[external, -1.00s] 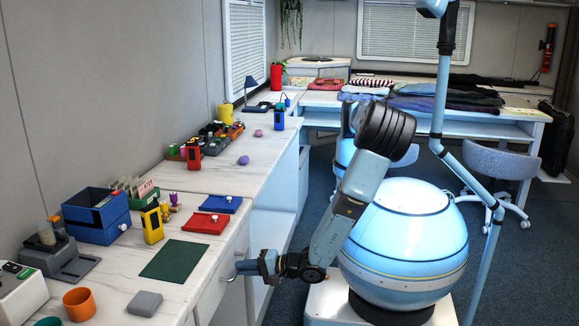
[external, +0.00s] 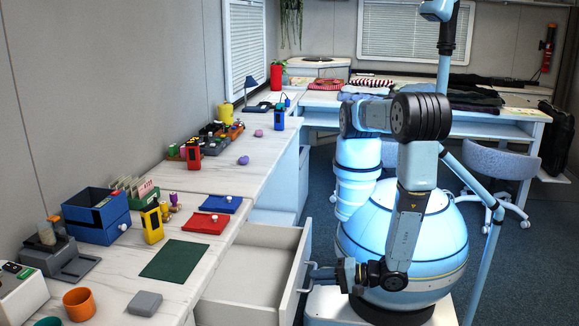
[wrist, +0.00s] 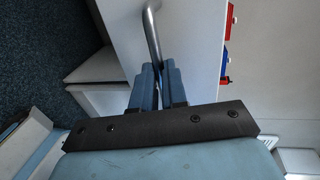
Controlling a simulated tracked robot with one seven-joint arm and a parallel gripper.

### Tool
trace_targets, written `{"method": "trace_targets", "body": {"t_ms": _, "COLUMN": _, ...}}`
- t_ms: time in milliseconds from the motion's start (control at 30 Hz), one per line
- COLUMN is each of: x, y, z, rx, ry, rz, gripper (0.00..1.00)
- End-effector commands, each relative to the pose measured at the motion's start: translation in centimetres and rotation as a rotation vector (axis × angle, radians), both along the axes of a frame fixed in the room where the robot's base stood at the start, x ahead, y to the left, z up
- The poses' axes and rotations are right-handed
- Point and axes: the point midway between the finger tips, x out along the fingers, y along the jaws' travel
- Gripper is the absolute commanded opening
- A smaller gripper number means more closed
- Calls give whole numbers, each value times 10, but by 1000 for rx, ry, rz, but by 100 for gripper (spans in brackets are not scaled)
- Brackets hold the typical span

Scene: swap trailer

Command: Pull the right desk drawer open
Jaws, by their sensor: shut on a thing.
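The right desk drawer (external: 247,278) stands far out from the desk in the external view, and its empty inside shows. Its pale front panel (external: 297,270) faces my robot body. My gripper (external: 318,273) is at that front, shut on the metal bar handle (external: 304,291). In the wrist view, the two blue fingers of my gripper (wrist: 158,82) close around the curved handle (wrist: 152,36). The pale drawer front fills the area behind it.
The desk top holds a green mat (external: 173,260), a red flat case (external: 204,225), a blue flat case (external: 221,204) and a grey block (external: 145,303). Dark carpet lies beyond the drawer. A chair (external: 492,170) stands at the back right.

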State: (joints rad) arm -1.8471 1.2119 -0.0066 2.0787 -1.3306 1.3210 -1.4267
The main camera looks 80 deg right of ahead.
Motion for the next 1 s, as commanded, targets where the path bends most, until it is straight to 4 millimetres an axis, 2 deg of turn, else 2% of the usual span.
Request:
{"method": "trace_targets", "body": {"t_ms": 133, "x": -6, "y": 0, "z": -3, "rx": -2, "ry": 7, "rz": 0, "gripper": 0}}
{"method": "trace_targets", "body": {"t_ms": 433, "x": -6, "y": 0, "z": -3, "rx": -2, "ry": 8, "rz": 0, "gripper": 0}}
{"method": "trace_targets", "body": {"t_ms": 467, "x": -6, "y": 0, "z": -3, "rx": -2, "ry": 8, "rz": 0, "gripper": 14}}
{"method": "trace_targets", "body": {"t_ms": 700, "x": -6, "y": 0, "z": -2, "rx": -1, "ry": 4, "rz": 0, "gripper": 37}}
{"method": "trace_targets", "body": {"t_ms": 1000, "x": -7, "y": 0, "z": 0, "rx": 0, "ry": 2, "rz": 0, "gripper": 37}}
